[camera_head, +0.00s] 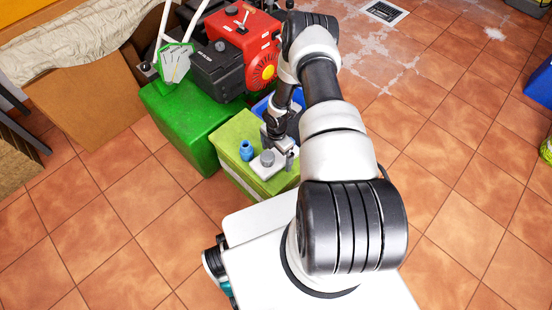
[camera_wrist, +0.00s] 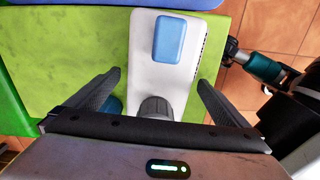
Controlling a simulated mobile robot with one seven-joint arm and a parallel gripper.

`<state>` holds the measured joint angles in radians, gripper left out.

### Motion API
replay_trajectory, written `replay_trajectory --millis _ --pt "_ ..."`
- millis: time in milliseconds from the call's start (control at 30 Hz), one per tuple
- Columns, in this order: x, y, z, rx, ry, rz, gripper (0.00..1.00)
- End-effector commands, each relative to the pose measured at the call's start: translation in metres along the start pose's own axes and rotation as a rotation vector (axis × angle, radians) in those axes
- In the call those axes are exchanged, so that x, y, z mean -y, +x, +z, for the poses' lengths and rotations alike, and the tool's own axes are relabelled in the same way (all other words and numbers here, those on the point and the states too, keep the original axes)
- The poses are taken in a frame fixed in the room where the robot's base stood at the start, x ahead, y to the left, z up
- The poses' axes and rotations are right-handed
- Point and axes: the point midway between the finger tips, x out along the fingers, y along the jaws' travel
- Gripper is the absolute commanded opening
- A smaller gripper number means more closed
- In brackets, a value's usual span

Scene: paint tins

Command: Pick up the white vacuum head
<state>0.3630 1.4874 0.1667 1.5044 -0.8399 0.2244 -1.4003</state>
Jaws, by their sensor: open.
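The white vacuum head (camera_head: 264,168) lies on the yellow-green top of a box, with a grey round neck (camera_head: 267,158) standing up from it. In the wrist view the white vacuum head (camera_wrist: 148,72) runs lengthwise between the fingers, with the grey neck near the palm and a blue rounded block on its far end. My gripper (camera_wrist: 159,78) is open, its two dark fingers apart on either side of the vacuum head. In the head view my gripper (camera_head: 281,148) is just above and beside it, hiding part of it. I cannot tell the exact height gap.
A small blue bottle (camera_head: 247,150) stands close to the left of the vacuum head. The yellow-green box (camera_head: 229,137) adjoins a green box (camera_head: 181,125). A red and black engine (camera_head: 240,50) stands behind. A blue bin (camera_head: 260,107) is behind my gripper. Tiled floor is open at right.

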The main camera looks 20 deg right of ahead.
Motion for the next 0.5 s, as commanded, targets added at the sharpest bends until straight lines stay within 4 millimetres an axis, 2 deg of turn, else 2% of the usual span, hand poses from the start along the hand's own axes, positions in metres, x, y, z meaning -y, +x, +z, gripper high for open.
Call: replay_trajectory --millis 200,267,500 --pt "-0.0002 0.0007 0.0001 0.0 0.0 0.0 1.0" --pt "-0.0002 0.0007 0.0001 0.0 0.0 0.0 0.92" --pt "-0.0001 0.0006 0.0001 0.0 0.0 0.0 0.51"
